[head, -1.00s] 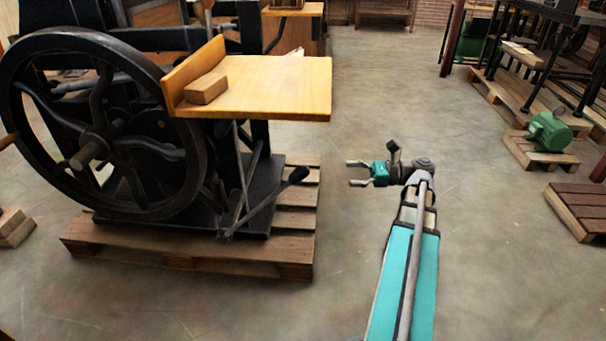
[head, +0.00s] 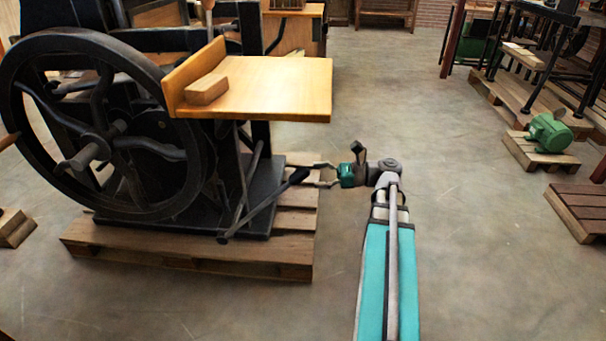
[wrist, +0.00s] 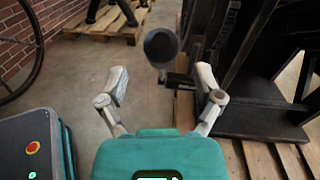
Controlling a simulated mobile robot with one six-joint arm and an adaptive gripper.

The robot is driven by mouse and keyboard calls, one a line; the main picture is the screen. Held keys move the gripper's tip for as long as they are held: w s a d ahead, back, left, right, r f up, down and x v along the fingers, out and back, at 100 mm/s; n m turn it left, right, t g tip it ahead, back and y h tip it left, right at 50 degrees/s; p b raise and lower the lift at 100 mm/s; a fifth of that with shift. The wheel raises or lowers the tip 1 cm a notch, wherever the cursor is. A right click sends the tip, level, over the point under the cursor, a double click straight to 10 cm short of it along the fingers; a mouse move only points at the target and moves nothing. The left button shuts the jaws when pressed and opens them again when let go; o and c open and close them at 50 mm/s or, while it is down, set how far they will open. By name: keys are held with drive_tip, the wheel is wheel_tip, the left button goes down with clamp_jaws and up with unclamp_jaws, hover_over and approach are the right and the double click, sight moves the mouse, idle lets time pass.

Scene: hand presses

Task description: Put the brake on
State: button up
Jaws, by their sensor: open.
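The press (head: 248,190) stands on a wooden pallet at the left, with a big black flywheel (head: 190,188). A long lever with a dark grip (head: 299,176), which looks like the brake lever, slants up and to the right from low on the press's front. My gripper (head: 316,174) is open and empty, just right of the lever's grip in the head view. In the wrist view, the round dark end of the grip (wrist: 161,45) shows ahead, between and beyond the two open fingers (wrist: 162,80). I cannot tell whether the fingers touch it.
A wooden feed table (head: 270,85) with a wood block (head: 206,90) on it juts out above the lever. The pallet (head: 180,257) reaches out under the lever. A green motor (head: 549,131) on a small pallet stands at the right. The floor between is clear.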

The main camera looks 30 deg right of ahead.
sight(301, 175)
drive_tip(key=shift+x, duration=2.35)
drive_tip(key=shift+c, duration=0.3)
clamp_jaws()
